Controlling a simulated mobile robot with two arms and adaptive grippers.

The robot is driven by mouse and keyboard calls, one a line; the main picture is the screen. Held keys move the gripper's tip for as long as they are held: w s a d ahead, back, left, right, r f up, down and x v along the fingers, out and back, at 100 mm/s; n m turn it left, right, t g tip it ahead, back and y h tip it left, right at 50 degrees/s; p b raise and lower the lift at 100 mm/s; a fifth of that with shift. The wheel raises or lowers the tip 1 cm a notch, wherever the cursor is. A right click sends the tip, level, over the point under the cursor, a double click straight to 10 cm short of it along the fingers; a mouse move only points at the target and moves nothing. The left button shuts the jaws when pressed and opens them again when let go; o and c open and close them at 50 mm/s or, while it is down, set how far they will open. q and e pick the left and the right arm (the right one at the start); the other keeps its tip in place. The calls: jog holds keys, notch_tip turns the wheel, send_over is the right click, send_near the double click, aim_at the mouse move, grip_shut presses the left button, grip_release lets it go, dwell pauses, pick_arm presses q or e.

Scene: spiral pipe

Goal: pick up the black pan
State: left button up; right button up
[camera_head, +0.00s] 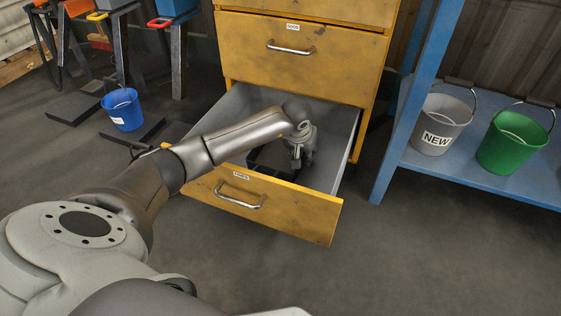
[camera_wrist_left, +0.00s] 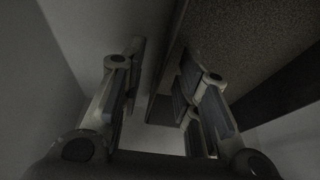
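The black pan (camera_head: 258,157) appears as a dark shape low inside the open yellow drawer (camera_head: 285,208). My arm and gripper hide part of it in the head view. My left gripper (camera_head: 301,158) points down into the drawer, close to the pan's right side. In the left wrist view the fingers of my left gripper (camera_wrist_left: 163,62) stand apart. A dark, speckled surface (camera_wrist_left: 240,40), probably the pan, lies at the upper right, and its edge runs down between the fingers. I cannot tell whether they touch it. My right gripper is not in view.
A closed yellow drawer (camera_head: 300,62) is above the open one, whose grey side wall (camera_head: 345,150) stands right of my gripper. A blue shelf (camera_head: 420,162) holds a grey bucket (camera_head: 437,133) and a green bucket (camera_head: 510,143). A blue bucket (camera_head: 123,108) stands left. The front floor is clear.

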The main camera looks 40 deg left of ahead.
pick_arm(q)
jog(key=shift+w+f, duration=0.1)
jog(key=shift+f, duration=0.1)
grip_shut()
dwell(0.4)
